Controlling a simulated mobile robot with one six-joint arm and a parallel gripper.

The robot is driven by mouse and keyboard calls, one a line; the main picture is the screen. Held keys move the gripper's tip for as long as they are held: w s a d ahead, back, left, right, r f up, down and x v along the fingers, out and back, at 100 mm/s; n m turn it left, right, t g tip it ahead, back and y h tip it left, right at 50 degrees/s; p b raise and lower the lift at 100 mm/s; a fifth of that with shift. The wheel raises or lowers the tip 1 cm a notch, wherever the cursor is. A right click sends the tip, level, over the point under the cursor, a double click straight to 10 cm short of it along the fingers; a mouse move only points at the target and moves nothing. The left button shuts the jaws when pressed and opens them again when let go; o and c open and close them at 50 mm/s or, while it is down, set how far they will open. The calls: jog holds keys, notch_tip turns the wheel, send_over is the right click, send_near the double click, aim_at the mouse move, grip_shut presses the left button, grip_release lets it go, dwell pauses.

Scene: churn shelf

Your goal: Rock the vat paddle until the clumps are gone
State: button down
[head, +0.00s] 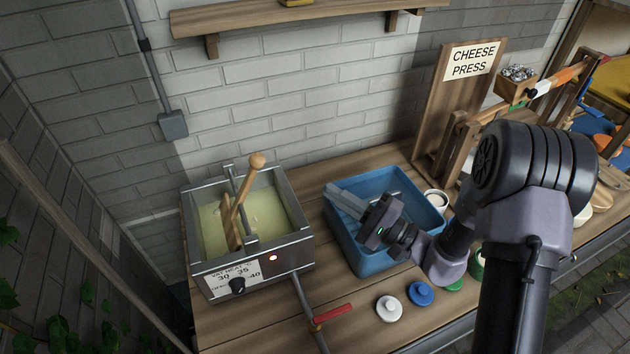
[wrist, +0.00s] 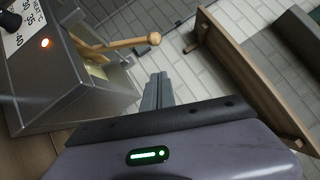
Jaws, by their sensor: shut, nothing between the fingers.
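The steel vat (head: 302,250) stands on the wooden bench at the left, holding pale yellow-green liquid (head: 268,204). A few small pale lumps seem to show on its surface near the paddle. The wooden paddle (head: 236,205) hangs from a bar across the vat, its round knob tilted up and to the right. In the wrist view the paddle handle (wrist: 125,42) and the vat (wrist: 75,88) are at upper left. My gripper (head: 335,190) is over the blue tub, right of the vat and apart from the paddle. Its fingers (wrist: 158,80) are shut and empty.
The blue tub (head: 374,262) is beneath my gripper. White (head: 389,308) and blue (head: 420,293) lidded discs lie in front. A red-handled valve (head: 332,313) is on the vat's drain pipe. The cheese press (head: 445,120) stands right; a shelf (head: 290,18) hangs above.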

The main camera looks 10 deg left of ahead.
jog(key=s+a+x, duration=0.1)
jog(key=s+x, duration=0.1)
jog(key=x, duration=1)
jog(key=shift+s+a+r, duration=0.15)
jog(key=shift+a+r, duration=0.1)
jog(key=shift+a, duration=0.05)
jog(key=shift+r+p, duration=0.1)
jog(key=shift+p, duration=0.2)
